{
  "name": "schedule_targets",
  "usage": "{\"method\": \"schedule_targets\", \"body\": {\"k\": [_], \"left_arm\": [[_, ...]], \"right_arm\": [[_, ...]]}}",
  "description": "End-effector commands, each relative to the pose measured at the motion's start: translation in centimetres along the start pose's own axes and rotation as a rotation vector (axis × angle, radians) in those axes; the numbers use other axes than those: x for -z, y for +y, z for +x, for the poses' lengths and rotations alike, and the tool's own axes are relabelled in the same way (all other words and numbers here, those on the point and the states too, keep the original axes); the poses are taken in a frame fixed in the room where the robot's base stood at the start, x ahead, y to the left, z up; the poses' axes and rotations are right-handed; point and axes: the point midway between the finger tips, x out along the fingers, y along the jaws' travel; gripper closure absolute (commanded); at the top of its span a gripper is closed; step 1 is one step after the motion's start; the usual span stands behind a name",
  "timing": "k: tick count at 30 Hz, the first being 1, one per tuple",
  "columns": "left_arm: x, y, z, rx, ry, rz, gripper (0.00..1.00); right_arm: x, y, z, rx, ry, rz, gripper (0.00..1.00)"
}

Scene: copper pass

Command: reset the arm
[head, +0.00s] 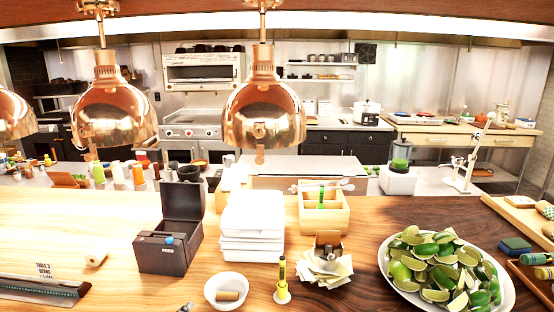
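Neither of my arms nor my grippers can be made out in the head view. A small dark tip (186,307) shows at the bottom edge, left of the white bowl, and I cannot tell what it belongs to. The view looks over a wooden counter (110,210) towards a kitchen.
On the counter stand a dark open box (165,252), stacked white containers (252,228), a wooden caddy (325,216), a white bowl (222,290), a yellow bottle (282,278) and a plate of limes (403,295). Copper lamps (264,110) hang above. The left counter has bare patches.

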Motion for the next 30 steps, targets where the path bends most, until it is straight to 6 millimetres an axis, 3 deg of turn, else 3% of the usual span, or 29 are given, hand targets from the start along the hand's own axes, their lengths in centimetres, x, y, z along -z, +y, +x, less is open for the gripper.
{"method": "schedule_targets", "body": {"k": [1,3,6,12,16,23,30], "left_arm": [[-3.1,2.1,-1.2,-0.07,-0.1,-0.093,0.29],[-6.9,4.7,-3.3,-0.154,-0.237,-0.217,0.29],[-11.0,7.9,-6.5,-0.248,-0.41,-0.358,0.29],[-16.1,12.6,-13.2,-0.375,-0.693,-0.556,0.29],[-18.2,14.9,-17.6,-0.436,-0.857,-0.652,0.29],[-22.1,19.4,-14.3,-0.45,-0.882,-0.647,0.29],[-28.1,26.1,-11.1,-0.471,-0.912,-0.636,0.29]], "right_arm": [[0.0,0.0,0.0,0.0,0.0,0.0,1.0],[0.0,0.0,0.0,0.0,0.0,0.0,1.0],[0.0,0.0,0.0,0.0,0.0,0.0,1.0],[0.0,0.0,0.0,0.0,0.0,0.0,1.0],[0.0,0.0,0.0,0.0,0.0,0.0,1.0],[-0.1,0.0,0.7,0.0,-0.001,0.0,1.0],[-0.2,0.0,1.5,0.0,-0.001,0.0,1.0]]}}
